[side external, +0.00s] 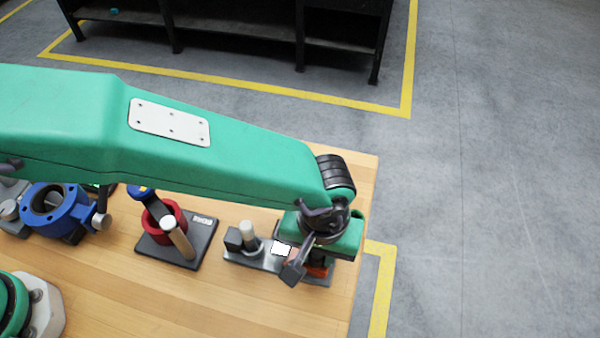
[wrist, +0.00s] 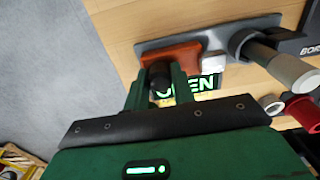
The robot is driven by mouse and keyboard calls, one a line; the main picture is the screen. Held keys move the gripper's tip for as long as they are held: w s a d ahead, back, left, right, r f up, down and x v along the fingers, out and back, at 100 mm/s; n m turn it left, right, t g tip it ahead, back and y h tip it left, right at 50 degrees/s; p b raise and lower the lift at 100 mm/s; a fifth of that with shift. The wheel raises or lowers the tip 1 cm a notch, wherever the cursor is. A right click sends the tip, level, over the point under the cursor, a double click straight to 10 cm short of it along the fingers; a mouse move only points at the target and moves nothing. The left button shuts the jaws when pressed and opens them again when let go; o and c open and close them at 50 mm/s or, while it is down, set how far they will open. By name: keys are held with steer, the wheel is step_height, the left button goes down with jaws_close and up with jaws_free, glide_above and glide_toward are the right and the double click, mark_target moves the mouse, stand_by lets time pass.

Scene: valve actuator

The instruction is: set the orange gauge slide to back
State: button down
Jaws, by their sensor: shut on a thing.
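The orange gauge slide (wrist: 182,52) lies on a grey base plate (wrist: 214,36) in the wrist view, with a dark round knob (wrist: 160,70) at its near left end. My gripper (wrist: 158,82) has its two green fingers on either side of this knob and is shut on it. In the side view a bit of the orange slide (side external: 318,270) shows at the right end of the plate (side external: 250,261), under my gripper (side external: 314,262). My wrist hides most of the slide and the knob there.
A grey cylinder in a dark collar (side external: 248,238) stands at the plate's left end. Further left are a red-collared valve with a tan handle (side external: 178,240) and a blue ring-shaped valve (side external: 52,212). A lit OPEN sign (wrist: 190,88) shows beside my fingers. The table's right edge is close.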

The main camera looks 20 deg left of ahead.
steer(key=c, duration=1.2)
jaws_free()
steer(key=shift+d, duration=0.35)
steer(key=shift+o, duration=0.2)
steer(key=shift+a, duration=0.1)
steer(key=shift+r, duration=3.95)
